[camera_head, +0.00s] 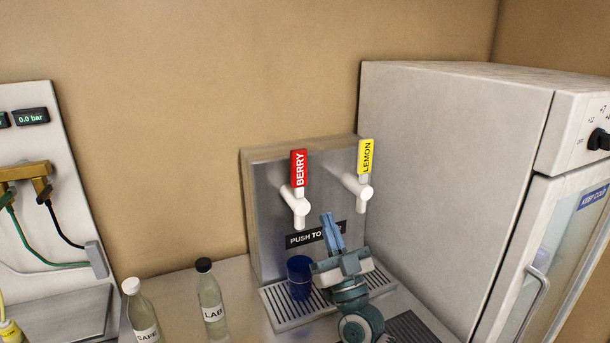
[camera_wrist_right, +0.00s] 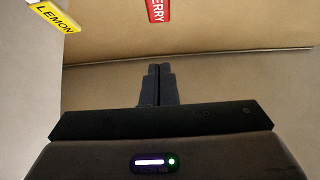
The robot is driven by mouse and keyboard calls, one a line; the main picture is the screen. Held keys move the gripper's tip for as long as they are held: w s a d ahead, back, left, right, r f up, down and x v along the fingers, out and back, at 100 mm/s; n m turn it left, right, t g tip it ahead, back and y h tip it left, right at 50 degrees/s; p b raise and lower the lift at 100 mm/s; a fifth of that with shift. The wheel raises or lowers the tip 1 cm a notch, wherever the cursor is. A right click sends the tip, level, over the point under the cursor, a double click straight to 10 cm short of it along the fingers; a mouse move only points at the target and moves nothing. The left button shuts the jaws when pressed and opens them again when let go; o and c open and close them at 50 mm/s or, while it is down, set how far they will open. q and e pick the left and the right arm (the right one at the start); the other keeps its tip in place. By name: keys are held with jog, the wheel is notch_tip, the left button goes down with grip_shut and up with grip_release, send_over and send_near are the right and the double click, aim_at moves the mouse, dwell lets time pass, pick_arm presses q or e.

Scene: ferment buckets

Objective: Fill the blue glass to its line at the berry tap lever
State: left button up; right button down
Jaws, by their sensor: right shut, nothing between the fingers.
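The blue glass (camera_head: 299,277) stands upright on the drip tray (camera_head: 278,311), roughly below the white berry spout (camera_head: 300,208). Its fill line and contents cannot be made out. The red berry lever (camera_head: 299,168) stands upright on the tap panel; its lower end also shows in the right wrist view (camera_wrist_right: 158,10), above my fingertips. My right gripper (camera_head: 332,228) is shut and empty, pointing up in front of the panel, to the right of the glass and partly over the "PUSH TO" sign (camera_head: 304,239). It appears apart from the lever. My left gripper is not in view.
The yellow lemon lever (camera_head: 366,157) is right of the berry lever, with a large grey fridge (camera_head: 450,170) beyond it. Bare counter lies between LAB and the tray.

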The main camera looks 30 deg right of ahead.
aim_at(300, 156)
jog(key=shift+r, duration=0.1)
jog(key=x, duration=0.4)
jog(key=w+f+p+x, duration=0.1)
jog(key=x, duration=0.3)
jog(key=w+f+p+x, duration=0.1)
jog(key=x, duration=0.3)
jog(key=shift+w+d+r, duration=0.1)
jog(key=shift+w+r, duration=0.05)
jog(key=shift+w, duration=0.2)
jog(key=shift+r, duration=0.1)
